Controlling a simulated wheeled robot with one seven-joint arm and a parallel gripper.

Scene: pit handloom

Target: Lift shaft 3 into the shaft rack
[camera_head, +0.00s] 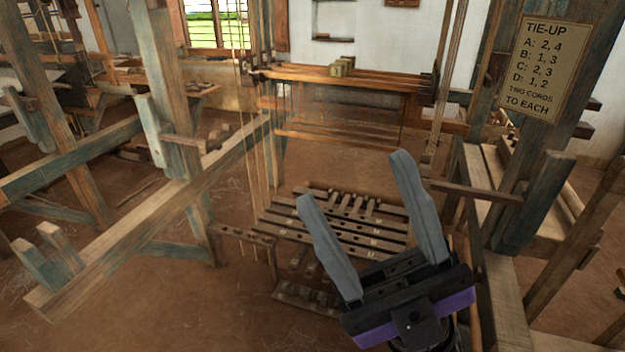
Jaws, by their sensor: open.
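My gripper (354,182) is in the lower middle of the view, with two long grey fingers spread wide and nothing between them. Behind and above it, several wooden shafts (340,76) hang as horizontal bars across the loom. A lower bar (335,137) runs below them. Small wooden blocks (343,66) sit on top of the upper bars. I cannot tell which bar is shaft 3, as no number on them is readable. I cannot make out the shaft rack for certain. My gripper is apart from the shafts and nearer to me.
A slatted frame of treadles (340,222) lies low behind my fingers. Loom posts and beams (150,225) stand at left, and a post (535,205) at right. A tie-up sign (544,66) hangs at upper right. Thin cords hang left of the shafts. Earthen floor (190,305) is clear at lower left.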

